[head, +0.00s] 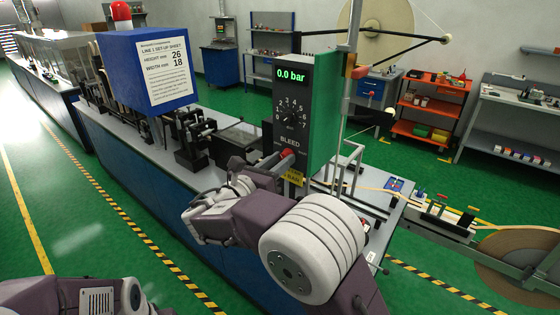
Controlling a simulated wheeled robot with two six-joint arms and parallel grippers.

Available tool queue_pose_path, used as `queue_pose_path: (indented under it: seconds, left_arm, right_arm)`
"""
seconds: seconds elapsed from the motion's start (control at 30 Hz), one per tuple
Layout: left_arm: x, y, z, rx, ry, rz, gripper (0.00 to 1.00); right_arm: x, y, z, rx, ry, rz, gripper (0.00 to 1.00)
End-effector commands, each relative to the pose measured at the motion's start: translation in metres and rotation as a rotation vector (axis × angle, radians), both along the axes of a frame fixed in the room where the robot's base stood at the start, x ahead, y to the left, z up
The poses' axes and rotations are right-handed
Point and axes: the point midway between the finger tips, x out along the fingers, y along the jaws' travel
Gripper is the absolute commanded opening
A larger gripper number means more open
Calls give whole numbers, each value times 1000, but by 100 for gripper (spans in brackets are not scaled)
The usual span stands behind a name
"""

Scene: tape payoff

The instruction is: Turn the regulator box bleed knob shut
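The regulator box (328,105) is a tall green box with a dark front face, in the middle of the head view. Its display (291,75) reads 0.0 bar, and a numbered dial (289,113) sits below. The red bleed knob (287,154) is under the BLEED label. My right gripper (272,160) is at the knob, coming from the lower left of it. Its fingers are small and partly hidden, so I cannot tell whether they touch the knob or how far apart they are. My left gripper is out of view; only part of that arm shows at the bottom left.
A yellow tag (293,177) hangs below the knob. A blue box with a set-up sheet (165,72) stands on the machine bench (135,130) at left. A post (346,75) rises beside the regulator box. Green floor (70,215) is clear in front at left.

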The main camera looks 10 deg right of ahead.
Motion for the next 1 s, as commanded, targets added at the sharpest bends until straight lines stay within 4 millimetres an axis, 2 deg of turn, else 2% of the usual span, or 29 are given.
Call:
queue_pose_path:
  seconds: [0.37, 1.0]
  left_arm:
    - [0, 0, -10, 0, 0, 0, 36]
    - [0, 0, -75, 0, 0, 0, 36]
  right_arm:
    - [0, 0, -3, 43, -55, 0, 0]
    - [-1, 0, -7, 387, -498, 0, 0]
